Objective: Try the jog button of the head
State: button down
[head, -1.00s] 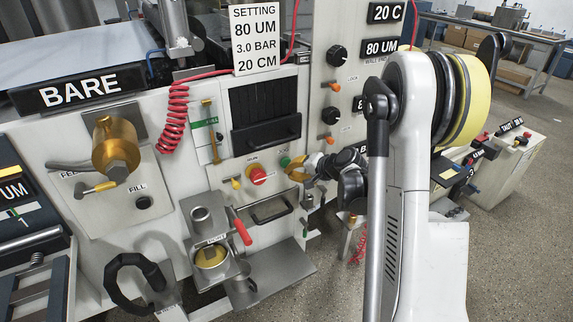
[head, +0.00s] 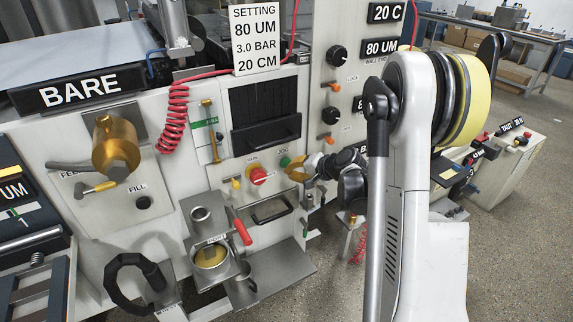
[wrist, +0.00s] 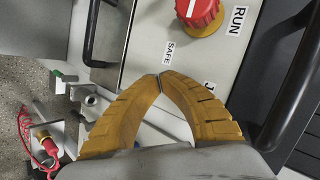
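The control panel on the coating head (head: 222,178) carries a red knob on a yellow base (head: 258,175) and a green button (head: 284,161) to its right. My gripper (head: 292,174), with yellow-orange fingers, is close to the panel, just below and right of the green button. In the wrist view, my gripper (wrist: 160,79) has its fingertips together with nothing between them. The red knob (wrist: 200,14) shows beyond them, with RUN and SAFE labels. A label starting with J is partly covered by the right finger, and the green button is hidden there.
A black-handled drawer (head: 252,132) is above the panel and a dark handle (head: 272,209) below it. A red lever (head: 242,231) and a metal cup (head: 210,258) stand lower left. A black knob (head: 337,56) is upper right.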

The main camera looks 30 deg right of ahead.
jog(key=shift+w, duration=0.4)
jog(key=shift+w, duration=0.55)
dwell(0.6)
jog(key=shift+s, duration=0.1)
jog(key=shift+s+b, duration=0.35)
jog(key=shift+s, duration=0.5)
jog(key=shift+s, duration=0.15)
jog(key=s, duration=0.4)
jog(key=shift+s+d+b, duration=0.1)
jog(key=shift+s+b, duration=0.25)
jog(key=shift+b, duration=0.05)
dwell(0.6)
